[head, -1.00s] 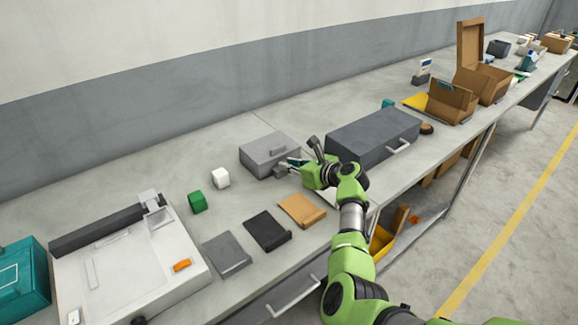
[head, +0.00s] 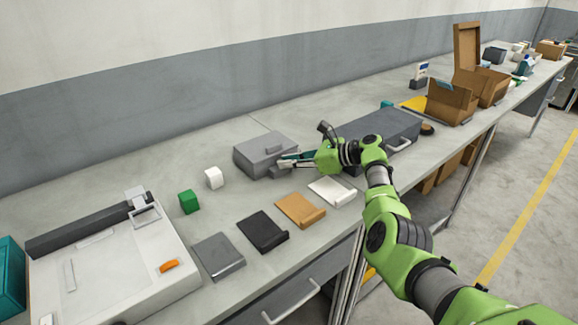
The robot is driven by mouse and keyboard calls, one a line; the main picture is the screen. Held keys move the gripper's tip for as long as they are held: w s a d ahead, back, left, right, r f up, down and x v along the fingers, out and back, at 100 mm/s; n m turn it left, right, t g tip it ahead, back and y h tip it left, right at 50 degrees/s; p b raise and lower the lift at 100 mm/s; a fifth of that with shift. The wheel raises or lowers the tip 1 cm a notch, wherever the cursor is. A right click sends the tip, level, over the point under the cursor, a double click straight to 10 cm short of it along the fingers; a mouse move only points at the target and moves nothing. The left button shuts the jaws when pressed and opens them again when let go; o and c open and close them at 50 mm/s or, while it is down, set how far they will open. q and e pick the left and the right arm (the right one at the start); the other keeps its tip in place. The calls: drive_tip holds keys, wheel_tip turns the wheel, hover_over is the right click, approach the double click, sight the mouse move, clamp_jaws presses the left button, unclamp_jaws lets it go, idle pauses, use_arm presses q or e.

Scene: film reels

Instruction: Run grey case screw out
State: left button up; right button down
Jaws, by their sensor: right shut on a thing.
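My right gripper (head: 288,160) reaches in from the right and is shut at the case's right end. The case's screw is hidden between and behind the fingertips, so I cannot see how far out it stands. My left gripper is not in view.
A large dark grey case (head: 385,128) stands close behind my right wrist. White (head: 333,191), orange-brown (head: 300,209), black (head: 262,231) and grey (head: 218,256) flat pieces lie along the front edge. White (head: 214,178) and green (head: 189,201) blocks stand left of the grey case.

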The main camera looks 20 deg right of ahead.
drive_tip(key=shift+a+f, duration=0.1)
drive_tip(key=c, duration=2)
unclamp_jaws()
drive_tip(key=shift+v, duration=4)
drive_tip(key=shift+w, duration=0.1)
